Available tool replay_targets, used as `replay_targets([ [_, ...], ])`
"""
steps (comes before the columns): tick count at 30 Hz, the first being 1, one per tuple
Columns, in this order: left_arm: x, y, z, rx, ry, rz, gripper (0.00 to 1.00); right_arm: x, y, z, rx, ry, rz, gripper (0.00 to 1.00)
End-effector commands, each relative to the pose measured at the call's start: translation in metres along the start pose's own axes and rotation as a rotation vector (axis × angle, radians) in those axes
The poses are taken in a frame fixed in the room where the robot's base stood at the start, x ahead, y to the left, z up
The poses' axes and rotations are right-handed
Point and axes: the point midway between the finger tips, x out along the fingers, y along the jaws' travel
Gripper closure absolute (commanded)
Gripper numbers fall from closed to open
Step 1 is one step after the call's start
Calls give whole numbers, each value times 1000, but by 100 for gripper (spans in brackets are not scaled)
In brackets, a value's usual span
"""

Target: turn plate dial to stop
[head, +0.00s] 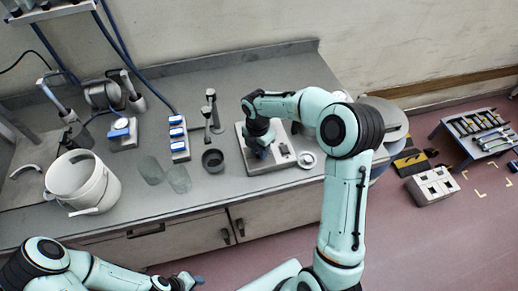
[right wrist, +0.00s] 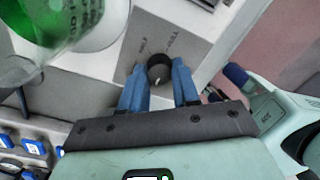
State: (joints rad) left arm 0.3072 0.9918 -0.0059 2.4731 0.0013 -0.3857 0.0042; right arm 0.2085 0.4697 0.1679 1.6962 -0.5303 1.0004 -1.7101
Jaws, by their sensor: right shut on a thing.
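The plate (head: 285,157) is a pale grey box on the bench, under my right arm in the head view. In the right wrist view its front panel (right wrist: 180,38) carries a round black dial (right wrist: 159,68) with a small light mark. A "HALF" label stands at the panel's left and a "FULL" label at its right. My right gripper (right wrist: 159,80) has its blue fingers on either side of the dial and is shut on it. In the head view the right gripper (head: 262,152) partly hides the panel. My left gripper (head: 192,281) is low at the bottom edge, away from the bench top; its jaw opening is unclear.
A clear vessel with green in it (right wrist: 45,25) stands close by in the right wrist view. On the bench are a white bucket (head: 78,182), a dark cup (head: 213,160), clear glasses (head: 178,179) and a blue-and-white strip (head: 178,137). A low tool table (head: 480,133) stands at the right.

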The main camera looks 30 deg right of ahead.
Motion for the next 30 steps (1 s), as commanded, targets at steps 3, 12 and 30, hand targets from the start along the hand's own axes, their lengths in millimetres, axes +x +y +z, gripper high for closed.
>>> replay_targets([
  [3,0,0,0,0,0,0,57,-2,1,1,-1,-3,4,100],
  [12,0,0,0,0,0,0,57,-1,0,0,0,-1,2,44],
  [30,1,-1,1,0,-2,-1,57,-87,1,0,1,-3,7,44],
])
